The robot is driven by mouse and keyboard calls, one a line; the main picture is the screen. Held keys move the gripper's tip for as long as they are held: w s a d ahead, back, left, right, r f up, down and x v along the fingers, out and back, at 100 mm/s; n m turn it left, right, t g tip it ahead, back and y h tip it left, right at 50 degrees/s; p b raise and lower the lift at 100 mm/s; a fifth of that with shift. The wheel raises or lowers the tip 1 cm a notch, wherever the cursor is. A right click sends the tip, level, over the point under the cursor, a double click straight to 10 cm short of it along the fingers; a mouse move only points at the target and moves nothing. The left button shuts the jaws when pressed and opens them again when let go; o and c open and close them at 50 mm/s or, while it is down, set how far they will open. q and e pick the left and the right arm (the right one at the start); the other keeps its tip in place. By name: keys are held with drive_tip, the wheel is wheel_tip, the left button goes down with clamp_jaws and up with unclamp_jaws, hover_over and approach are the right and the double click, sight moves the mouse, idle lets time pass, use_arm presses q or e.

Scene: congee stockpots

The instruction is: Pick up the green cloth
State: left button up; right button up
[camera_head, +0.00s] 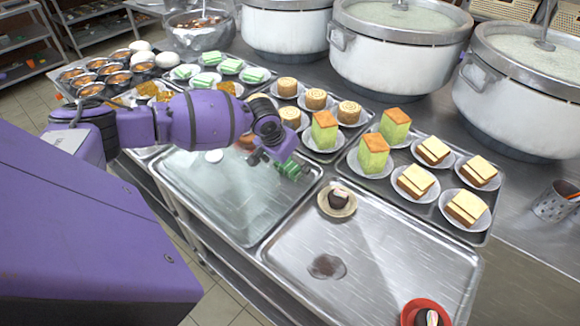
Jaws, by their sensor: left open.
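A small crumpled green cloth (291,168) lies at the right side of the left metal tray (215,195), near its raised edge. My left gripper (284,158) is just above and behind the cloth, pointing down at it. Its jaws are open, and they partly overlap the cloth in the view. I cannot tell whether the fingers touch the cloth. My right gripper is not in view.
A right tray (400,235) holds a brown stain (327,267), a plated dark cake (338,199) and a red plate (427,310). Plated green cakes (374,154) and sandwich cakes (416,181) stand behind. Large stockpots (398,55) line the back. The left tray's front is clear.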

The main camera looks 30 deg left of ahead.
sight(289, 164)
use_arm(q)
drive_tip(key=shift+c, duration=0.4)
drive_tip(key=c, duration=1.2)
drive_tip(key=shift+o, duration=0.2)
drive_tip(key=shift+r, duration=0.15)
wheel_tip(289, 164, up, 10)
